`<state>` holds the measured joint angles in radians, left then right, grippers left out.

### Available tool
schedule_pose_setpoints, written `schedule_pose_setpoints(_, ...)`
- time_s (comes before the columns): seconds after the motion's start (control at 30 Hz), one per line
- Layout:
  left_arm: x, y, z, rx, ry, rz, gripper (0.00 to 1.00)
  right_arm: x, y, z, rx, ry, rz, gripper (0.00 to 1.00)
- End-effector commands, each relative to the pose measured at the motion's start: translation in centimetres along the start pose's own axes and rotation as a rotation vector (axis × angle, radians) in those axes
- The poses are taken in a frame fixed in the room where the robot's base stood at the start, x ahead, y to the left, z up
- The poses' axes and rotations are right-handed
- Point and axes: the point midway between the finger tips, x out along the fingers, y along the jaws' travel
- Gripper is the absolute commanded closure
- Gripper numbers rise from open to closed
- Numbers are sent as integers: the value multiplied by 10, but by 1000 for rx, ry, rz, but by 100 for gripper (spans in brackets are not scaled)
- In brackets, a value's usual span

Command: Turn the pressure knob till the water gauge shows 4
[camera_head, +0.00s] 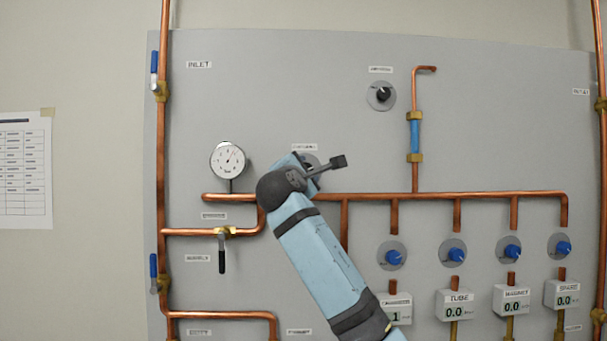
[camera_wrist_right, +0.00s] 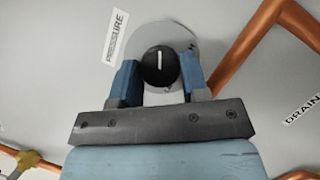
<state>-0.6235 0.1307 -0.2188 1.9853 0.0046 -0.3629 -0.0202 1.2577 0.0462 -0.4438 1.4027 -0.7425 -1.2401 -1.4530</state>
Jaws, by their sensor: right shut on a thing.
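The black pressure knob (camera_wrist_right: 159,66), with a white pointer line, sits on a round grey plate beside the "PRESSURE" label (camera_wrist_right: 116,38) in the right wrist view. My right gripper (camera_wrist_right: 158,80) has its blue fingers on either side of the knob and is shut on it. In the head view my right arm comes from below, and its wrist hides the knob and most of the fingers. The water gauge (camera_head: 229,160) is a round white dial left of my wrist. Its needle points up and to the right; the numbers are too small to read. My left gripper is not in view.
Copper pipes (camera_head: 460,195) run across the grey panel (camera_head: 300,90). Another black knob (camera_head: 383,95) is at upper right. Several blue knobs (camera_head: 512,250) stand above digital displays (camera_head: 511,307) at lower right. A black-handled valve (camera_head: 222,254) hangs below the gauge.

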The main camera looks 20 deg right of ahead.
Motion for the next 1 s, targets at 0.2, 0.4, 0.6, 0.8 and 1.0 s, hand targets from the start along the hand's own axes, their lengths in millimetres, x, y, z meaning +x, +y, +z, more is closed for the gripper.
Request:
schedule_pose_setpoints(0.2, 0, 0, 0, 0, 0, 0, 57, 0, -1, -1, 8, 2, -4, 82)
schedule_pose_setpoints(0.4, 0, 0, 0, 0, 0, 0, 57, 0, -1, -1, 7, 2, -4, 82)
schedule_pose_setpoints(0.6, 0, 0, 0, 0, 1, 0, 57, 0, -1, -1, 6, 1, -4, 33)
schedule_pose_setpoints(0.8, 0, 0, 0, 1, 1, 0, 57, 0, 0, 0, 7, 1, -3, 33)
schedule_pose_setpoints(1.0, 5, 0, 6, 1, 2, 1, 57, -18, -2, -2, 8, 1, -2, 33)
